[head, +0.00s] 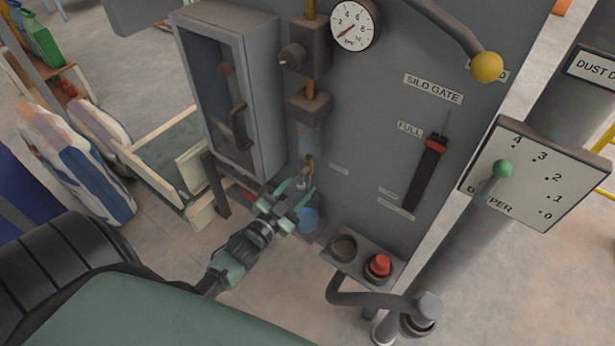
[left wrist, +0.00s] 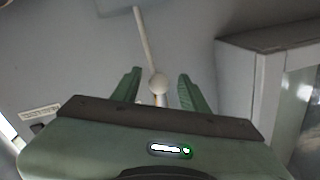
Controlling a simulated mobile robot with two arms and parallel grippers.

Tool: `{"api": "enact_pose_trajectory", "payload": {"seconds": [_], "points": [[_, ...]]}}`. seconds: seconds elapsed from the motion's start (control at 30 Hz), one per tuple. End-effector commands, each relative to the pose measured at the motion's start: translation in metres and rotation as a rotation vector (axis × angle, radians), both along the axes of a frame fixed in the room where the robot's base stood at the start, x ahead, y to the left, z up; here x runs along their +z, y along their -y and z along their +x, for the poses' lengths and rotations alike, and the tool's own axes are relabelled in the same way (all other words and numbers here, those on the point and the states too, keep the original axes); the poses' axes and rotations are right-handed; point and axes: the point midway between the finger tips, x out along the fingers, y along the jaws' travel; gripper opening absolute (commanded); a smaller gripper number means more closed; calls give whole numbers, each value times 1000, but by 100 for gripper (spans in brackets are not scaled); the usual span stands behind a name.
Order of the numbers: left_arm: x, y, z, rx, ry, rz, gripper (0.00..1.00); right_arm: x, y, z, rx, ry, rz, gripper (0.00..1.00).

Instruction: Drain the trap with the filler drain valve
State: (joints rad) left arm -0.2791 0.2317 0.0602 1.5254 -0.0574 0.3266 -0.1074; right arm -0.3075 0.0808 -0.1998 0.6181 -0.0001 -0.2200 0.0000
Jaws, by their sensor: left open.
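The trap (head: 309,138) is a greyish bowl below the air unit on the grey cabinet front. The drain valve (head: 302,184) hangs under it with a small pale handle, partly hidden by my gripper. My left gripper (head: 294,193) is open, with its green fingers up at the valve. Contact cannot be told. My right gripper is not in view.
A blue cup (head: 308,219) is below the valve, close to my gripper. A grey glazed box (head: 262,100) with a handle stands left of the trap. A red button (head: 379,266) is at lower right. The silo gate lever (head: 436,145) and damper plate (head: 540,185) are further right.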

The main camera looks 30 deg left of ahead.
Motion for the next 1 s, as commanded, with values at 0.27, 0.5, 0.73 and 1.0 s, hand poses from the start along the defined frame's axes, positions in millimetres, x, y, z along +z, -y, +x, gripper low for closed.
{"api": "enact_pose_trajectory", "payload": {"seconds": [0.27,0.5,0.73,1.0], "points": [[0,1,34,0,-2,-1,44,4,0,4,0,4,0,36],[-1,1,37,1,-4,-1,44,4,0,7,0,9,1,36],[-1,1,37,0,-3,-1,2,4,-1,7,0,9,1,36],[-1,1,37,0,-3,-1,0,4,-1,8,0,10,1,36]]}}
